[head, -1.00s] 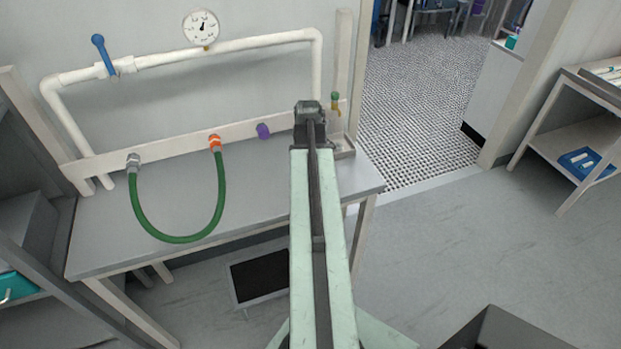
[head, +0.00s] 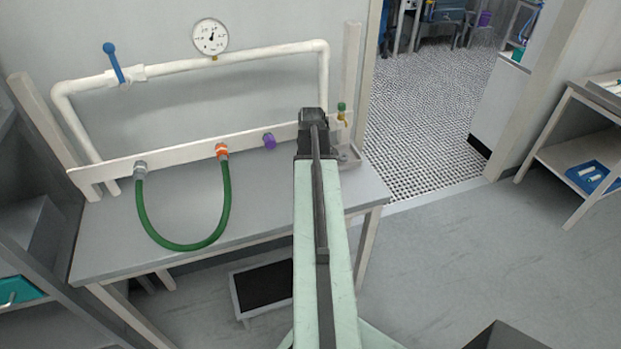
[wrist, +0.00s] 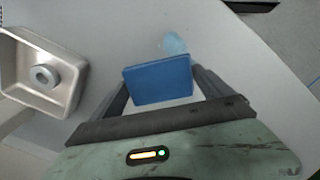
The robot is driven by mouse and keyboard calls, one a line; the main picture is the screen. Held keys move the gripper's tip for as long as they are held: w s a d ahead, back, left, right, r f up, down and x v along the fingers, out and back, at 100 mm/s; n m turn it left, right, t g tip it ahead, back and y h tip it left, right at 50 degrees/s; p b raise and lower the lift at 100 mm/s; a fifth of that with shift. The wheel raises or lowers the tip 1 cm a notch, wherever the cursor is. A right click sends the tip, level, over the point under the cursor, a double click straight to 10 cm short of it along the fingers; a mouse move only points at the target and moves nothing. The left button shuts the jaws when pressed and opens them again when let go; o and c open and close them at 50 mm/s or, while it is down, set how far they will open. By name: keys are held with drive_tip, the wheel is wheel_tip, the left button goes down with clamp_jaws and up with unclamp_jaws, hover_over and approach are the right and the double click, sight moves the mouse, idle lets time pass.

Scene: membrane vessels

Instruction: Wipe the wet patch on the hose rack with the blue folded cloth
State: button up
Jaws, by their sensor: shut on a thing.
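The blue folded cloth (wrist: 158,82) is held between the two dark fingers of my gripper (wrist: 160,88) in the wrist view. The wet patch (wrist: 173,44) is a small pale blue spot on the grey surface of the hose rack (wrist: 225,62), just beyond the cloth's far edge. In the head view my gripper (head: 312,122) is over the right end of the hose rack (head: 180,215). The cloth and the wet patch are hidden there behind my arm. Whether the cloth touches the surface, I cannot tell.
A metal basin with a round drain (wrist: 45,75) is left in the wrist view; a small brass tap (head: 342,115) stands near it. Open floor lies right of the rack.

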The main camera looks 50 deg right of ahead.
drive_tip(key=shift+s+a, duration=0.85)
drive_tip(key=shift+s, duration=0.4)
drive_tip(key=shift+s+a, duration=0.9)
drive_tip(key=shift+s, duration=0.35)
drive_tip(key=shift+s+a, duration=0.85)
drive_tip(key=shift+s, duration=0.4)
drive_tip(key=shift+d+r, duration=0.1)
wheel_tip(320, 180, up, 6)
drive_tip(key=p, duration=0.6)
drive_tip(key=shift+w, duration=0.1)
wheel_tip(320, 180, up, 3)
drive_tip(key=p, duration=0.3)
drive_tip(key=shift+f, duration=0.2)
